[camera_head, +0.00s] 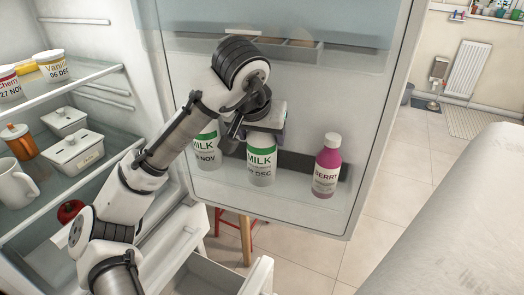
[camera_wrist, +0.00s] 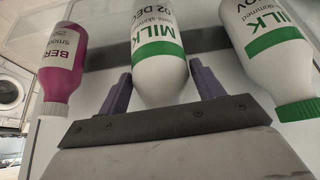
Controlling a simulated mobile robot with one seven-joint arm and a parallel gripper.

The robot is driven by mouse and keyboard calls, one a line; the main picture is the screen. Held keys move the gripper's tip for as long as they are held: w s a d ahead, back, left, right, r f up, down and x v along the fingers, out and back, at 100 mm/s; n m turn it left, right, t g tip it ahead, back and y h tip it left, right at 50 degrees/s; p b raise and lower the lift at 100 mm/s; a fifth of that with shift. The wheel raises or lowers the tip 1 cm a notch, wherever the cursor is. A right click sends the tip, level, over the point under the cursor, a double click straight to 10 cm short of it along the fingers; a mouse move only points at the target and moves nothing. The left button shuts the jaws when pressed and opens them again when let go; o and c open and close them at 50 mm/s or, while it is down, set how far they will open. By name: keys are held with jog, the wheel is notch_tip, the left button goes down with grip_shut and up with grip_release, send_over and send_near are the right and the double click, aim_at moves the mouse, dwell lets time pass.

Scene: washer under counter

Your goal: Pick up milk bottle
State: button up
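Two white milk bottles with green label bands stand in the fridge door shelf. The middle one (camera_head: 262,165), dated DEC, is under my gripper (camera_head: 262,133), which hides its top. In the wrist view, this bottle (camera_wrist: 158,45) lies between the two fingers of my gripper (camera_wrist: 162,85). The fingers look open, one on each side of its upper part, with narrow gaps showing; its cap is hidden. The other milk bottle (camera_head: 208,155), dated NOV, is to the left, partly behind my arm. In the wrist view it (camera_wrist: 268,40) is on the right, with a green cap.
A magenta berry bottle (camera_head: 326,170) stands to the right on the same door shelf (camera_head: 290,208). The fridge shelves (camera_head: 60,85) at left hold tubs, boxes and a mug. An open drawer (camera_head: 215,278) is below. Clear floor (camera_head: 395,190) lies right of the door.

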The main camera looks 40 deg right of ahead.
grip_shut()
jog(key=shift+r, duration=0.15)
